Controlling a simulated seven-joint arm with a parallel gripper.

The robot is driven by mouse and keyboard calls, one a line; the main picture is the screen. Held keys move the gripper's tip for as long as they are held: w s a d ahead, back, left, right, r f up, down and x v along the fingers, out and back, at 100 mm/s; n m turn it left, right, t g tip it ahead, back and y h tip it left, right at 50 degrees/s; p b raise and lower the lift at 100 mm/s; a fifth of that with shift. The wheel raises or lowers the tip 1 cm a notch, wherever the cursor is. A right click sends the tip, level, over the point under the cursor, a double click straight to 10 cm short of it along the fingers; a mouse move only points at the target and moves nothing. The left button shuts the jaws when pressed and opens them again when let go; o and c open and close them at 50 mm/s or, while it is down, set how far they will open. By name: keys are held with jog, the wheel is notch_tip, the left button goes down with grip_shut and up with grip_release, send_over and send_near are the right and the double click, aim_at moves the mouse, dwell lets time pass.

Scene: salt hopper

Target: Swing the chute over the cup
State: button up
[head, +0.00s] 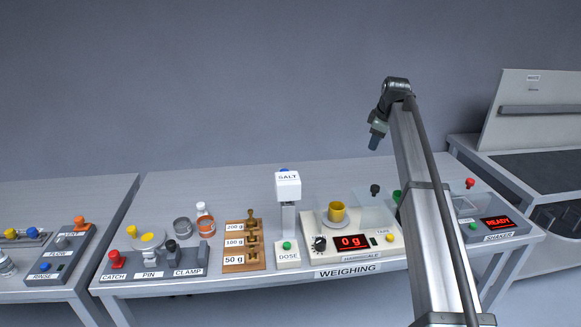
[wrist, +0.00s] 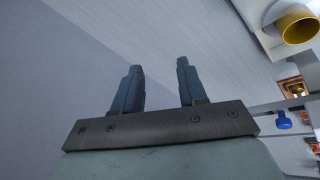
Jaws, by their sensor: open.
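The white salt hopper (head: 288,187), labelled SALT, stands on a post behind a DOSE base with a green button (head: 287,245). A blue part shows at its top (head: 284,170); I cannot make out the chute distinctly. The yellow cup (head: 337,212) sits upright on the balance (head: 374,244) to the right of the hopper, and its rim shows at the upper right of the wrist view (wrist: 281,27). My gripper (head: 374,143) is open and empty, high above the bench, up and right of the cup. In the wrist view its fingers (wrist: 158,75) are apart with nothing between them.
A clear shield (head: 370,208) with a dark knob (head: 375,190) stands beside the cup. Weights in a wooden rack (head: 242,258) are left of the hopper. The shaker (head: 488,212) is at the right. A blue knob (wrist: 283,120) shows at the wrist view's right. The bench's back strip is clear.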

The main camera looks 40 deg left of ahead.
jog(key=s+a+r+n+g, duration=0.3)
jog(key=s+a, duration=0.4)
jog(key=s, duration=0.4)
jog(key=s+a+r+n+g, duration=0.25)
jog(key=s+a, duration=0.45)
jog(key=s, duration=0.4)
jog(key=shift+m+y, duration=0.25)
jog(key=shift+y, duration=0.25)
jog(key=x, duration=1.2)
jog(key=shift+s+a, duration=0.1)
grip_shut()
